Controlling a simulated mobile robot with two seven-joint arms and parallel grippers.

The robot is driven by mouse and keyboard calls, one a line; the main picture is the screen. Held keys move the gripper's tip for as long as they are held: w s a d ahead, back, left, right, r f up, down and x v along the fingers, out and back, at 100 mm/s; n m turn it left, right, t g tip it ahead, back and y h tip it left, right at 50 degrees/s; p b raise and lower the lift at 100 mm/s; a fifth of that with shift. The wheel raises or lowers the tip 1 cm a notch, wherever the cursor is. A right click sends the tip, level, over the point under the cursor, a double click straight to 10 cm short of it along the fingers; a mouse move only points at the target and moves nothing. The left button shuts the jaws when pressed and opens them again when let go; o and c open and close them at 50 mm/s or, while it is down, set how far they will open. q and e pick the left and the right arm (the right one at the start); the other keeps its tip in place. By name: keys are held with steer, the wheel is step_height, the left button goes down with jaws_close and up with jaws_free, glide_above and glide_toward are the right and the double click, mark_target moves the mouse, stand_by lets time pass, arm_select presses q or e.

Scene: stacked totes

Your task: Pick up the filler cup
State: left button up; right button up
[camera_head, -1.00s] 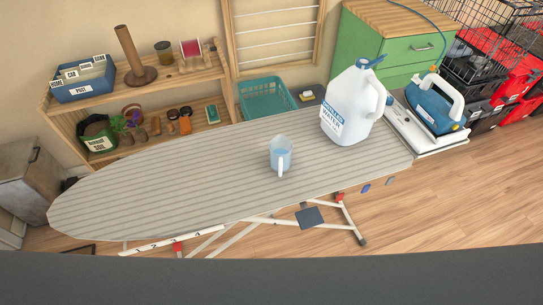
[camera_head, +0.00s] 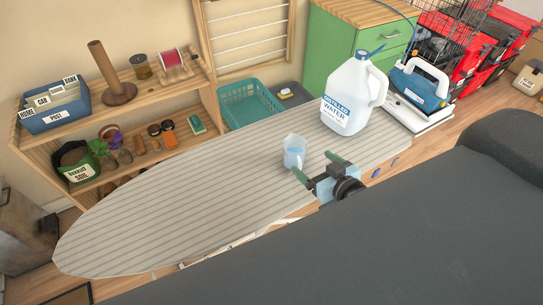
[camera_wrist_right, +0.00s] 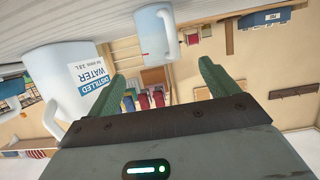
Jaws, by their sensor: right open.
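The filler cup (camera_head: 294,152) is a small clear, bluish cup with a handle, standing upright on the striped ironing board (camera_head: 180,205). My right gripper (camera_head: 318,166) is open and empty, just in front of the cup and a little to its right, with its green fingers pointing towards the back of the board. In the right wrist view the cup (camera_wrist_right: 152,38) appears upside down beyond and between the open fingers (camera_wrist_right: 165,80), apart from them. My left gripper is not in view.
A white jug of distilled water (camera_head: 349,98) stands on the board, right of the cup. A blue iron (camera_head: 418,86) is at the board's right end. A teal basket (camera_head: 250,104) and a wooden shelf (camera_head: 160,83) are behind. The board's left part is clear.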

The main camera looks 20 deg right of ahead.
mark_target(302, 152)
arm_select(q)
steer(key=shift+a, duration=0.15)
arm_select(e)
steer(key=shift+w+a+r, duration=0.15)
steer(key=shift+w+r, duration=0.2)
steer(key=shift+w, duration=0.15)
steer(key=shift+w+f, duration=0.2)
steer(key=shift+w, duration=0.5)
steer(key=shift+f+p+x, duration=0.15)
steer(key=shift+p+x, duration=0.1)
steer(key=shift+x, duration=1.3)
steer(key=shift+f+p+x, duration=0.15)
steer(key=shift+p+x, duration=0.05)
steer(key=shift+x, duration=1.35)
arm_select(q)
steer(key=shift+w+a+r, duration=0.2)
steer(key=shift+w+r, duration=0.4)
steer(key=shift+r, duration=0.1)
arm_select(e)
steer(key=shift+s, duration=0.15)
steer(key=shift+c, duration=0.3)
steer(key=c, duration=1.2)
steer(key=shift+o, duration=0.2)
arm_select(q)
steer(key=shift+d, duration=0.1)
arm_select(e)
steer(key=shift+r, duration=0.15)
